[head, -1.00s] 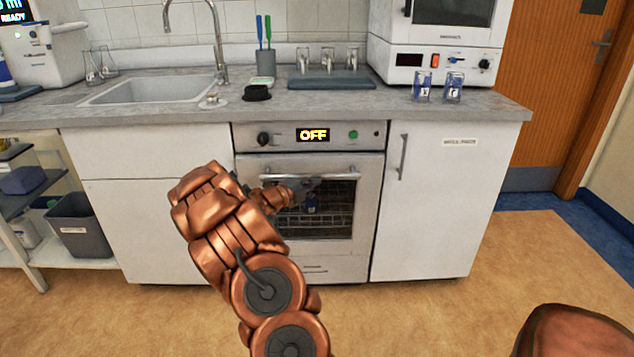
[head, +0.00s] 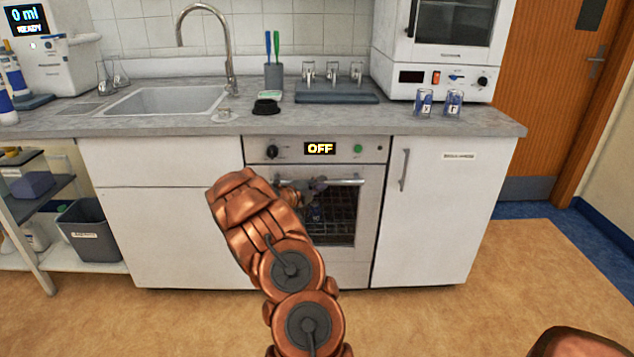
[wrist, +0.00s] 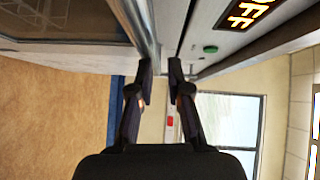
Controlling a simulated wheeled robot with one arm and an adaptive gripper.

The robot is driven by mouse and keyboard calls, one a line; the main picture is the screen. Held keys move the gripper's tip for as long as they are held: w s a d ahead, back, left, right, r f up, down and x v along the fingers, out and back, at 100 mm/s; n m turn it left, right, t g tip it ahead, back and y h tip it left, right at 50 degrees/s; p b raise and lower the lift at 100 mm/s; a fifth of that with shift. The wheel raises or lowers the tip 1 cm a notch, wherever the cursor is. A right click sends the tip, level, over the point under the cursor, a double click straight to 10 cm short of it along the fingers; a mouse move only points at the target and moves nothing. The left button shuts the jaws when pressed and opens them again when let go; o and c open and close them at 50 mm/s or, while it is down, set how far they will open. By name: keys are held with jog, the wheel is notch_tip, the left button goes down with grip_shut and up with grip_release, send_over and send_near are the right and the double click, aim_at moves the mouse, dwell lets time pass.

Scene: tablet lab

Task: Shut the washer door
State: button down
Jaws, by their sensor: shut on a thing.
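The washer (head: 288,153) is a grey front-loading appliance under the counter, with OFF on its display. Its door (head: 368,215) has a dark window, behind which a rack and a small dark-blue item show, and a horizontal bar handle (head: 347,182) along its top. The door stands near upright; I cannot tell whether it is flush with the frame. My gripper (head: 318,184) is at the handle, partly hidden by my copper arm. In the wrist view its fingers (wrist: 160,70) are close together around the handle bar (wrist: 146,35), beside the door's top edge.
White cabinets (head: 430,220) flank the washer. The counter (head: 200,122) above holds a sink, a cup with utensils, a glassware rack (head: 335,97) and two labelled beakers (head: 453,102). A shelf with a grey bin (head: 88,230) stands left. The floor in front is clear.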

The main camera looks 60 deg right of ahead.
jog(key=shift+s+a+p, duration=0.2)
jog(key=shift+s+p, duration=0.35)
jog(key=shift+p, duration=0.05)
jog(key=s+r+p+v, duration=0.1)
jog(key=v, duration=1.1)
jog(key=shift+s+a+r, duration=0.2)
jog(key=shift+a, duration=0.4)
